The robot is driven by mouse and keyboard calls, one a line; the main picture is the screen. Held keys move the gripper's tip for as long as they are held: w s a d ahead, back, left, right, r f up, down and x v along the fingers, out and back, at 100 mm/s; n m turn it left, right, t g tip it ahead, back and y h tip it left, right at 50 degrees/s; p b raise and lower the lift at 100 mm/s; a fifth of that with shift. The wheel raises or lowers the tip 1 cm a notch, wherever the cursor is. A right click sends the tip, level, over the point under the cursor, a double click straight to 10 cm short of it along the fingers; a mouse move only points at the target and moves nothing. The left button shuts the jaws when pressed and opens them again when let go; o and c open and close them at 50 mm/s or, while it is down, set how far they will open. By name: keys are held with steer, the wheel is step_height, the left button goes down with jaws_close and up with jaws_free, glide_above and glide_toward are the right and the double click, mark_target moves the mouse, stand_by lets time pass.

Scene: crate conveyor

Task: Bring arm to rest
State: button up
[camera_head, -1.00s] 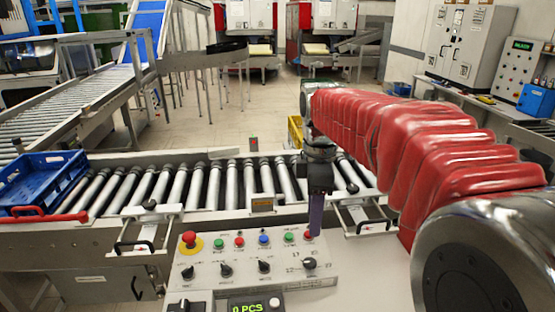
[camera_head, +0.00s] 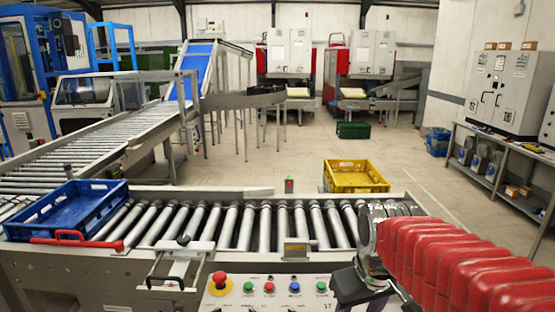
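My red-sleeved arm reaches in from the lower right of the head view. My gripper (camera_head: 360,290) is a dark shape at the lower right, over the right end of the control panel. Its fingertips are not clear, so I cannot tell whether it is open or shut. The control panel (camera_head: 262,300) shows its top part at the bottom edge, with a red knob on yellow and a row of green, red and blue buttons.
A roller conveyor (camera_head: 230,228) crosses in front of me. A blue crate (camera_head: 66,212) sits at its left end beside a red bar (camera_head: 75,240). A yellow crate (camera_head: 356,178) is behind the conveyor. A workbench (camera_head: 510,165) stands at the right. The floor beyond is open.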

steer(key=s+m+t, duration=0.2)
steer(key=s+t, duration=0.1)
steer(key=s, duration=0.7)
steer(key=shift+r+m, duration=0.2)
steer(key=shift+m, duration=0.1)
steer(key=shift+d, duration=0.1)
steer(key=shift+c, duration=0.4)
stand_by(1.4)
